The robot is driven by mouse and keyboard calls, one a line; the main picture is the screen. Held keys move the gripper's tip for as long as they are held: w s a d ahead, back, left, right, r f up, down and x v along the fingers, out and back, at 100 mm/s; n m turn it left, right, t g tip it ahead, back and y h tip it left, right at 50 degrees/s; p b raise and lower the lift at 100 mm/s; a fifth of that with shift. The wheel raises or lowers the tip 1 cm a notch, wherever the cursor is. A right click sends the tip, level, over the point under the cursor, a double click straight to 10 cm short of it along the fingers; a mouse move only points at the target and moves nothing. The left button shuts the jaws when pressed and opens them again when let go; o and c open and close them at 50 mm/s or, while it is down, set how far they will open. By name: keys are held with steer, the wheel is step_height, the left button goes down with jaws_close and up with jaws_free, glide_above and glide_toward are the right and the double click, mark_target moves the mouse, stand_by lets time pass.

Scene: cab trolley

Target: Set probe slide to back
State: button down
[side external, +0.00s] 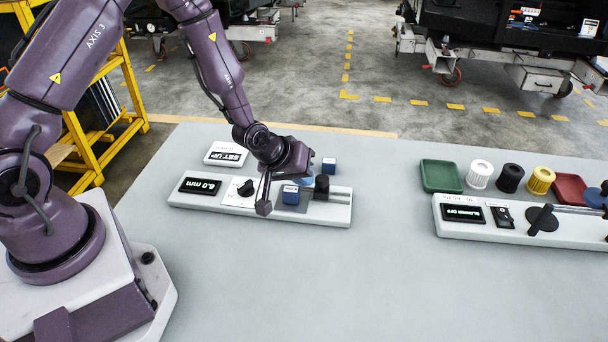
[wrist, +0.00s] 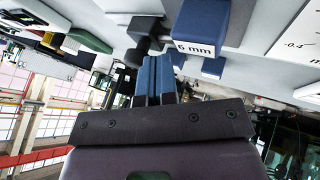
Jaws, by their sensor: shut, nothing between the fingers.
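The probe slide appears to be the black upright knob (side external: 321,187) on a metal rail (side external: 340,193) at the right end of the near-left panel (side external: 230,207). My gripper (side external: 306,182) is shut and empty, low over the panel just left of the knob. In the wrist view its blue fingers (wrist: 154,70) are together, with a dark part (wrist: 145,28) just beyond the tips. I cannot tell whether they touch it. A blue block (side external: 291,195) stands left of the knob; the wrist view shows a "6 mm" label on a blue block (wrist: 203,22).
The panel also has a display (side external: 200,186) in mm and a black dial (side external: 245,188). A "SET UP" sign (side external: 226,154) and another blue block (side external: 329,165) stand behind it. A second panel (side external: 530,225) with trays and cylinders lies right. The table front is clear.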

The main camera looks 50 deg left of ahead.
mark_target(328, 200)
stand_by(0.3)
steer(key=shift+w+d, duration=1.9)
steer(key=v, duration=1)
steer(key=shift+s+a+f, duration=0.1)
steer(key=shift+s+f, duration=0.05)
steer(key=shift+s, duration=0.05)
